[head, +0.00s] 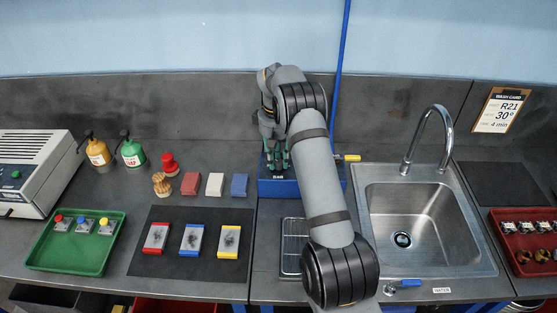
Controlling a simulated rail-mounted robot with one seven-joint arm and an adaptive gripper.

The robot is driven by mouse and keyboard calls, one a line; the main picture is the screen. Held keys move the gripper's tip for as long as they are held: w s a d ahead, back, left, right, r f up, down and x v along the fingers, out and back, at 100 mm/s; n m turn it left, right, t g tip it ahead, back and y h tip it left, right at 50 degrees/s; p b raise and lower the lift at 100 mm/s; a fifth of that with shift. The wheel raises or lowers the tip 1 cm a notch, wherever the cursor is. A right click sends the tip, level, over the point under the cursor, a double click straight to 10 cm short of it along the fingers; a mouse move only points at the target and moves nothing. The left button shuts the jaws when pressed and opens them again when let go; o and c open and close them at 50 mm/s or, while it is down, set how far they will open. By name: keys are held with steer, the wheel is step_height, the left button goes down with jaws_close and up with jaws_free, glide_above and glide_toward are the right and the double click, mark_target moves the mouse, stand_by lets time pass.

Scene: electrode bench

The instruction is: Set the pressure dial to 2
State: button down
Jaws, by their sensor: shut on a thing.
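A blue box (300,188) marked "BAR" stands at the back of the bench, left of the sink. My gripper (277,161) points down at the left part of its top, with its greenish fingers at the box. It is shut on the pressure dial there. The dial and its scale are hidden by my fingers and arm, so I cannot read the setting. My forearm also covers the middle of the box.
A yellow-handled valve (350,158) and a blue hose (341,75) are at the box's right. A sink (430,215) lies right.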

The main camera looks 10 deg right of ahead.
mark_target(277, 161)
steer(key=m, duration=0.5)
steer(key=shift+w+a+r, duration=0.1)
steer(key=shift+w+r, duration=0.05)
steer(key=shift+w, duration=0.05)
steer(key=shift+m+b, duration=0.4)
steer(key=shift+m, duration=2)
steer(key=shift+w+r, duration=0.1)
steer(key=c, duration=1.9)
jaws_free()
steer(key=o, duration=0.4)
steer(key=shift+o, duration=0.2)
steer(key=shift+f, duration=0.2)
steer(key=shift+r, duration=0.1)
step_height(277, 161, up, 7)
steer(key=shift+r, duration=0.2)
